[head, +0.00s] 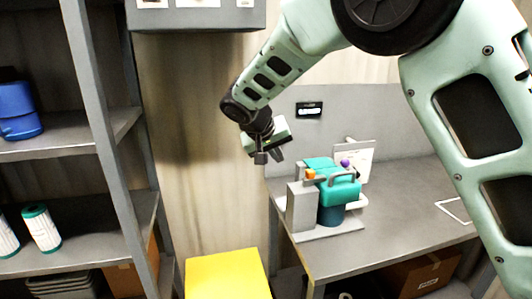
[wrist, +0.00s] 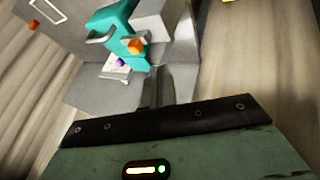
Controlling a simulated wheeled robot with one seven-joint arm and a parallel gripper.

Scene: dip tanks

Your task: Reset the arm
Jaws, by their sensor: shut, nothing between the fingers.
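My gripper (head: 262,157) is in the air at the middle of the head view, left of and above the teal device on the bench. Its fingers are shut and hold nothing. In the wrist view the fingers (wrist: 157,88) show at the middle, blurred and close together, with no object between them. My arm bends down to it from the upper right.
A teal device with a grey body (head: 303,205) stands on the grey bench (head: 400,205), with orange and purple knobs. A yellow block (head: 227,275) stands below my gripper. Grey shelves (head: 75,147) at left hold a blue container (head: 18,112) and white-and-teal cylinders (head: 41,228).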

